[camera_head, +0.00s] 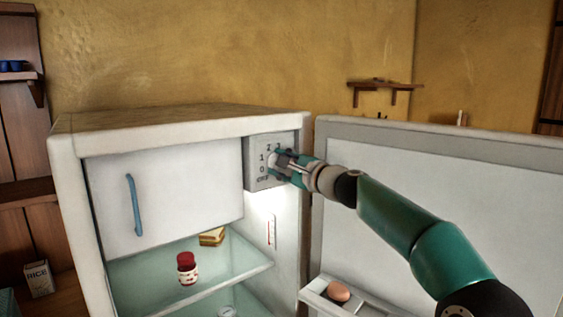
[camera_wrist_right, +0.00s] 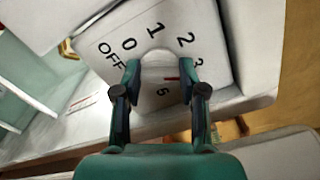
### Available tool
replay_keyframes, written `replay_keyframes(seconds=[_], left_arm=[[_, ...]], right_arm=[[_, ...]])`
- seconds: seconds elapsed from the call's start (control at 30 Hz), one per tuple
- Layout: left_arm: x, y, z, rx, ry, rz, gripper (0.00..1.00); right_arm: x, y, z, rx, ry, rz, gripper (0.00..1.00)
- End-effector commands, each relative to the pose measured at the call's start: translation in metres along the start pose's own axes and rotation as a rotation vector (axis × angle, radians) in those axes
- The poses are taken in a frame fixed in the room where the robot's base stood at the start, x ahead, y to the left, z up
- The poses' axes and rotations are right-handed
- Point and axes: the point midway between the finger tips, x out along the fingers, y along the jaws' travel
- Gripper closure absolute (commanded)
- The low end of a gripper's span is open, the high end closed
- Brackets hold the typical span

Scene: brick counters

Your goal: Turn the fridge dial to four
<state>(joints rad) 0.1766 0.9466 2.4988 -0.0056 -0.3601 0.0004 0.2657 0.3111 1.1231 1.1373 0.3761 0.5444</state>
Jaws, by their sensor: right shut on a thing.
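The fridge dial (camera_wrist_right: 158,58) is a pale round knob on a grey control box (camera_head: 255,178) at the upper right inside the open fridge. In the right wrist view the markings OFF, 0, 1, 2, 3 and 5 show around it; the rest are hidden. A red mark shows between my fingers, near the dial's edge. My right gripper (camera_head: 283,163) reaches in from the right and is shut on the dial, one finger on each side (camera_wrist_right: 158,72). It covers much of the dial in the head view. My left gripper is in neither view.
The fridge door (camera_head: 410,200) stands open at the right, with an egg (camera_head: 339,291) on its shelf. A glass shelf (camera_head: 150,265) holds a red-lidded jar (camera_head: 187,268) and a sandwich (camera_head: 212,237). A white compartment door with a blue handle (camera_head: 134,205) is left of the dial.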

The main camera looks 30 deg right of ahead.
Motion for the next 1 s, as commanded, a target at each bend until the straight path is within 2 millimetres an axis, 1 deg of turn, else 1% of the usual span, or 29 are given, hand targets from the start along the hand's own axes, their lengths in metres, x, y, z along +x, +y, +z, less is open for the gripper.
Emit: replay_keyframes(seconds=[0.03, 0.4, 0.6, 0.8, 1.0], left_arm=[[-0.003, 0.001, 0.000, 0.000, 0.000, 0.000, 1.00], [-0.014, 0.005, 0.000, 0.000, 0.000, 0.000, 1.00], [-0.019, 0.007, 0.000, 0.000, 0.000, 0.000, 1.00], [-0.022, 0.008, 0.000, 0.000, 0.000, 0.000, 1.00], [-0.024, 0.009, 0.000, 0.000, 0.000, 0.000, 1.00]], right_arm=[[0.000, -0.002, -0.001, 0.045, 0.004, -0.003, 0.93], [0.000, -0.002, -0.001, 0.392, 0.004, -0.002, 0.93], [0.000, -0.002, -0.001, 0.551, 0.004, -0.002, 0.93], [0.000, -0.001, -0.002, 0.664, 0.004, -0.001, 0.93], [0.000, 0.000, -0.002, 0.723, 0.004, 0.000, 0.93]])
